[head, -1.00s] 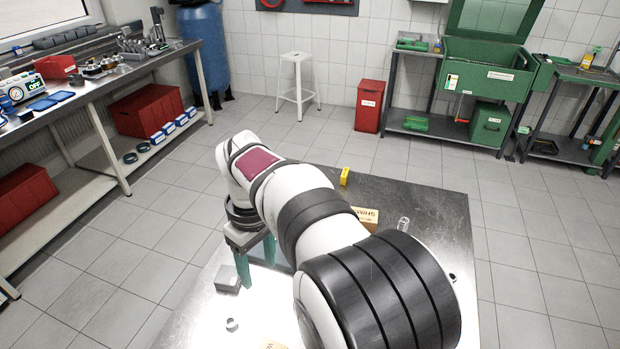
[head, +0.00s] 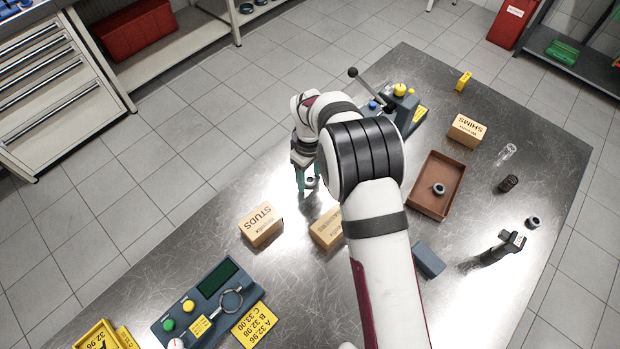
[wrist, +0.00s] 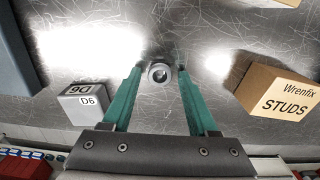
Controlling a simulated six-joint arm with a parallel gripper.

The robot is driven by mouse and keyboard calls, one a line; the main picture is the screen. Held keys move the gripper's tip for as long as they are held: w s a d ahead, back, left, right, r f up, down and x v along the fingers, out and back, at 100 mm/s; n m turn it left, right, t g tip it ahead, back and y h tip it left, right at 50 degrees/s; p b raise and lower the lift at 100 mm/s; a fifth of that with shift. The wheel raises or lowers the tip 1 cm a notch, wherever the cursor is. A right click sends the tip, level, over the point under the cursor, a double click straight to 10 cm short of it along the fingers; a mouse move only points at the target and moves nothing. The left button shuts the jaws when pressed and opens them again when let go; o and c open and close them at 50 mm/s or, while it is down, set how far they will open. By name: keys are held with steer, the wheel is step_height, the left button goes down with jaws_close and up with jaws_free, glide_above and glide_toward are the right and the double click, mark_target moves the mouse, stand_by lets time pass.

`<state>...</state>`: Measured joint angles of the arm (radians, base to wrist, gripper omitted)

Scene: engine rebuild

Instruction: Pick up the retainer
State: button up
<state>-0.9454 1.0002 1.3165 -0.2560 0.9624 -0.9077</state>
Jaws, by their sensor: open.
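A small grey ring-shaped part, which looks like the retainer (wrist: 158,73), lies on the metal bench in the wrist view. It sits between the tips of the two green fingers of my gripper (wrist: 160,82), which are open with gaps to either side of it. In the head view the part (head: 311,182) shows right by the fingertips of my gripper (head: 304,182), partly hidden by them. Whether the fingers are level with it in height I cannot tell.
A grey block marked D6 (wrist: 84,102) lies left of the fingers, and a STUDS box (wrist: 283,99) lies right. Another box (head: 327,230) stands near my arm. A brown tray (head: 457,168) holds a similar grey ring (head: 439,189). A gauge unit (head: 208,303) stands at the front left.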

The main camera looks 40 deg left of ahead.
jaws_close()
stand_by(0.4)
